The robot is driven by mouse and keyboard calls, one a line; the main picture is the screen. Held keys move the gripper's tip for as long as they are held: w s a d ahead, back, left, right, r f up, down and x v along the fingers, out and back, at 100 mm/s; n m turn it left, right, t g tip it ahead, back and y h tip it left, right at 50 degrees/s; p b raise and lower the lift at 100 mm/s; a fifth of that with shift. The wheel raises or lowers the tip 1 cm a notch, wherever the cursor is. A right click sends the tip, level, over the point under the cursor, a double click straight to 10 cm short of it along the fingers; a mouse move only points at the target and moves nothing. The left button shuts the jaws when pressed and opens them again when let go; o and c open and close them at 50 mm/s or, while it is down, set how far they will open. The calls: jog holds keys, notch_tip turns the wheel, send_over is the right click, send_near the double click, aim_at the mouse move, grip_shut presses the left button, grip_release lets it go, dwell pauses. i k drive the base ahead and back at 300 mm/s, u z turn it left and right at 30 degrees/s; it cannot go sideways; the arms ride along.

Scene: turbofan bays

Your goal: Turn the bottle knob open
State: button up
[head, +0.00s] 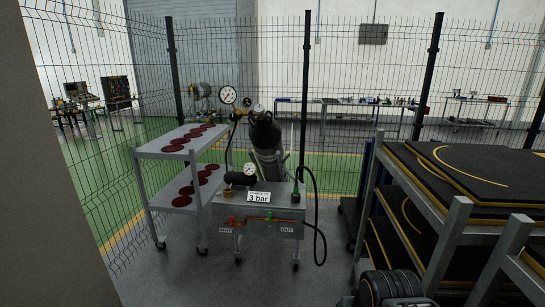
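A dark gas bottle (266,138) leans at a tilt behind a metal cart (278,212). Its knob (259,108) seems to be the small piece at the bottle's top; it is too small to tell how it is turned. A round pressure gauge (228,95) and a smaller dark gauge (248,101) sit to the left of the bottle's top. My gripper is not in view.
The cart carries a "3 bar" sign (259,197), a gauge (249,169), a green fitting (296,193) and a black hose (316,215). A shelf trolley (180,150) stands left. A rack (455,215) blocks the right. Wire fencing stands behind. Floor in front is clear.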

aim_at(259, 108)
jog(key=i, duration=1.45)
jog(key=u, duration=0.95)
jog(key=i, duration=0.8)
jog(key=u, duration=0.1)
